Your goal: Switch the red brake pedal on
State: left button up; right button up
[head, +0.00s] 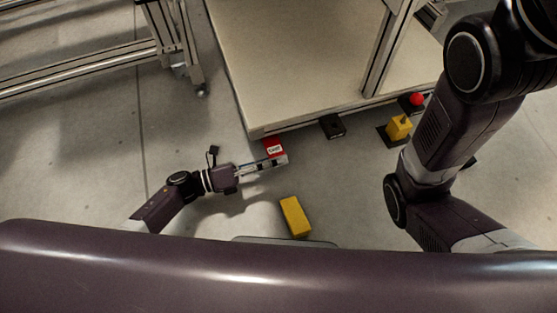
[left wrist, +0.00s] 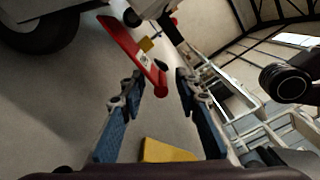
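The red brake pedal (head: 274,147), with a white label, is low at the front edge of the pale platform in the head view. In the left wrist view the red pedal (left wrist: 128,45) runs from upper left to a near end between the fingertips. My left gripper (head: 284,159) is right at the pedal's near side, low over the floor. Its two blue-padded fingers (left wrist: 159,78) stand apart with nothing gripped. I cannot tell whether they touch the pedal, nor its on or off state. My right arm shows at right; its gripper is out of view.
A yellow block (head: 295,216) lies on the floor nearer me. The pale platform (head: 300,60) with metal posts stands ahead. A black pedal-like piece (head: 332,126), a yellow piece (head: 398,127) and a red button (head: 417,99) line its edge.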

pick_arm(q)
jog(key=shift+w+d, duration=0.15)
jog(key=shift+d, duration=0.25)
